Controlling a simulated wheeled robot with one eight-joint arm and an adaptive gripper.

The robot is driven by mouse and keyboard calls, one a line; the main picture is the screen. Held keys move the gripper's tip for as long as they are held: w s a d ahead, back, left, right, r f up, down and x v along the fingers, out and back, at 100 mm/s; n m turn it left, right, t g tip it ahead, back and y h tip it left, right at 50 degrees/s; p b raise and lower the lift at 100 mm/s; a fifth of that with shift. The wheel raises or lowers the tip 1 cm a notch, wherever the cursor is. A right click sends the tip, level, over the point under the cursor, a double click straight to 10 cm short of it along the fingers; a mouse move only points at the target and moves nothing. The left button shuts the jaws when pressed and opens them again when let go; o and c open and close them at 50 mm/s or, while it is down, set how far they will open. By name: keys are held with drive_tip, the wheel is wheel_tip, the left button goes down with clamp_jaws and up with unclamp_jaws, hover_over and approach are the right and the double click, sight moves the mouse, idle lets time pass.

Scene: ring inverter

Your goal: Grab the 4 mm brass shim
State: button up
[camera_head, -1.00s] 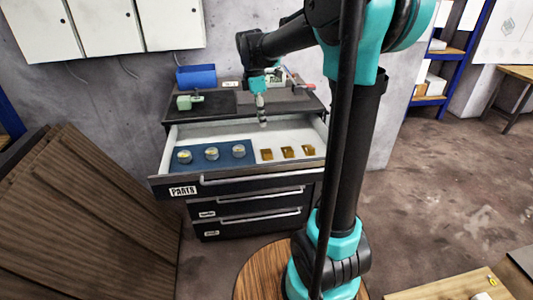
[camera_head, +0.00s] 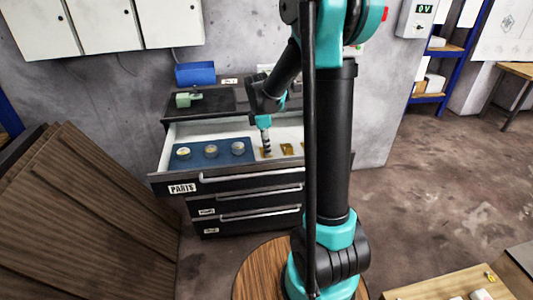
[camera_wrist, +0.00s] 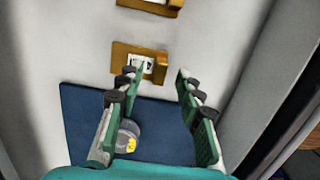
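Three brass shims lie in a row in the right part of the open drawer in the head view: the left one (camera_head: 267,154), the middle one (camera_head: 287,148) and the right one, partly hidden by my arm. My gripper (camera_head: 267,150) points down over the left shim. In the wrist view my gripper (camera_wrist: 161,80) is open and empty. A brass shim (camera_wrist: 137,62) with a white label lies just beyond the left fingertip, and another shim (camera_wrist: 148,4) is cut off at the top edge. I cannot read the label, so I cannot tell which shim is 4 mm.
A blue mat (camera_head: 222,158) in the drawer carries three round pieces, one with a yellow mark (camera_wrist: 131,144). The drawer front (camera_head: 222,181) and side walls stand close.

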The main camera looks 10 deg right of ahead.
drive_tip(key=shift+d+f, duration=0.1)
drive_tip(key=shift+f, duration=0.65)
drive_tip(key=shift+c, duration=0.3)
clamp_jaws()
